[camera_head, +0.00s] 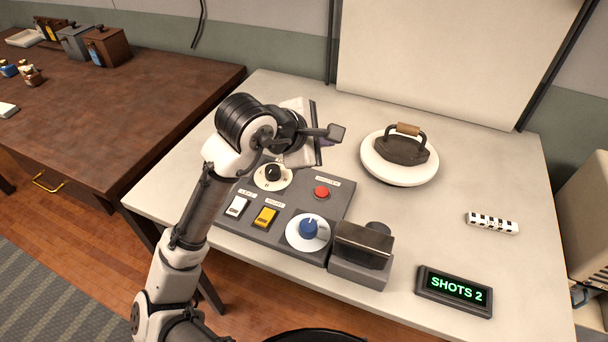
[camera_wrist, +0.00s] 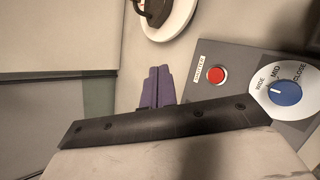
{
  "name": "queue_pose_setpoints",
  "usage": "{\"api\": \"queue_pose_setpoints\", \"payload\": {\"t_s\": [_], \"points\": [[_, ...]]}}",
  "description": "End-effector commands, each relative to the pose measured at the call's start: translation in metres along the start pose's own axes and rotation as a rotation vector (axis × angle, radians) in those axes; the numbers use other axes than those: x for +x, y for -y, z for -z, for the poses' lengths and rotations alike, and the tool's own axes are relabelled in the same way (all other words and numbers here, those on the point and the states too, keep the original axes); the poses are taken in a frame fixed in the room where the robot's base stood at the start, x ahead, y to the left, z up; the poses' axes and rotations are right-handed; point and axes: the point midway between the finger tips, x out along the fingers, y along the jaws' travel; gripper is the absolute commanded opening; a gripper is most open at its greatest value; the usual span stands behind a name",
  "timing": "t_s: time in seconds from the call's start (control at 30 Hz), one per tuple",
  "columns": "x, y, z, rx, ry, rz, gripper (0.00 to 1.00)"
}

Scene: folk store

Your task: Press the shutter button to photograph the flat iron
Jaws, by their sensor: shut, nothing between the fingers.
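The shutter button (camera_head: 321,192) is a red round button on a grey control panel (camera_head: 340,205); it also shows in the wrist view (camera_wrist: 216,74) beside its label. The dark flat iron (camera_head: 402,150) with a wooden handle stands on a round white plate (camera_head: 400,179). In the wrist view only part of the iron (camera_wrist: 155,8) shows at the top edge. My gripper (camera_head: 327,142) is above the table, behind the button in the head view and partly hidden by my wrist. Its purple fingers (camera_wrist: 158,87) are shut and empty, left of the button in the wrist view and apart from it.
The panel also holds a blue dial (camera_head: 309,229), a black knob (camera_head: 272,173), and white (camera_head: 237,206) and yellow (camera_head: 265,217) switches. A grey camera-like device (camera_head: 361,256) stands beside it. A display (camera_head: 455,291) reads SHOTS 2. A striped bar (camera_head: 492,223) lies at right.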

Motion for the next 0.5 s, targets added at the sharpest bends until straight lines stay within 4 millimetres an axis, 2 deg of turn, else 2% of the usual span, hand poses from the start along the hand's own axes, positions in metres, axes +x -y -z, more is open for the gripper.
{"api": "queue_pose_setpoints", "payload": {"t_s": [0.1,0.2,0.5], "points": [[0.005,0.017,0.005,-0.065,-0.029,0.089,0.0],[0.006,0.023,0.006,-0.088,-0.037,0.115,0.0],[0.007,0.023,0.007,-0.089,-0.037,0.116,0.0]]}}
